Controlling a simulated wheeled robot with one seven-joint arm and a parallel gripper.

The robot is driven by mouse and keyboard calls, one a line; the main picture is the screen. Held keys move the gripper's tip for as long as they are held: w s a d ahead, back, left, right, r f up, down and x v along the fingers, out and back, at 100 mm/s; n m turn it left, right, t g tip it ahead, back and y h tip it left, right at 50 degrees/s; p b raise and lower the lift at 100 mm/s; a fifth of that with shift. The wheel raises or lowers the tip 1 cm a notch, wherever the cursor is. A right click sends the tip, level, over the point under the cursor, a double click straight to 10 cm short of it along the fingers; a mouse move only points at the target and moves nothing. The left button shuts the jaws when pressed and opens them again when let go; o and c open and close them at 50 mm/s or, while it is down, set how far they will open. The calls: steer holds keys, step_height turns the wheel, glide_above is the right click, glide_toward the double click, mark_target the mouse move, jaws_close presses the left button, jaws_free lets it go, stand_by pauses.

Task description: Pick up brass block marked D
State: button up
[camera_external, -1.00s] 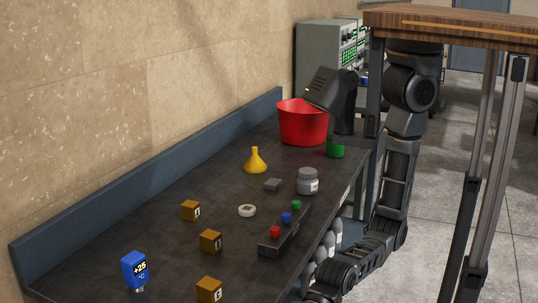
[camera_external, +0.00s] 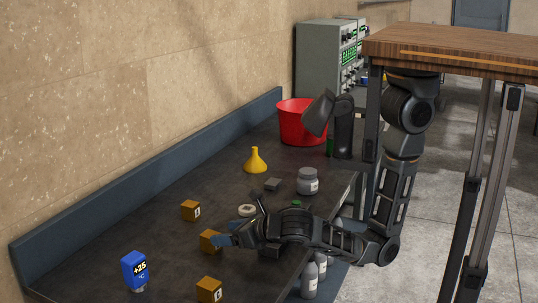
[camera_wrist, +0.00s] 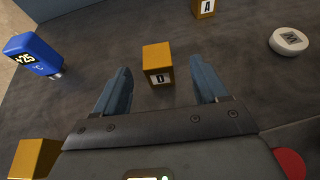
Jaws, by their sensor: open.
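The brass block marked D (camera_wrist: 157,61) sits on the dark bench, just ahead of and between my two blue-grey fingers in the wrist view. In the external view it is the middle brass block (camera_external: 209,240), partly covered by my gripper (camera_external: 227,240). In the wrist view my gripper (camera_wrist: 166,92) is open and empty, with one finger on each side of the block's near end. The D label faces my gripper. I cannot tell whether a finger touches the block.
Another brass block (camera_external: 190,210), marked A in the wrist view (camera_wrist: 204,8), stands beyond. A third brass block (camera_external: 209,290) is at the near edge. A blue thermometer (camera_external: 134,270), white disc (camera_external: 247,210), yellow funnel (camera_external: 255,161), grey jar (camera_external: 307,182) and red bucket (camera_external: 297,122) share the bench.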

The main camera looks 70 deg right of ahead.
mark_target(210, 234)
steer(key=shift+x, duration=3.15)
steer(key=shift+a, duration=0.2)
steer(key=shift+c, duration=0.4)
steer(key=c, duration=1.2)
jaws_close()
steer(key=shift+r, duration=0.1)
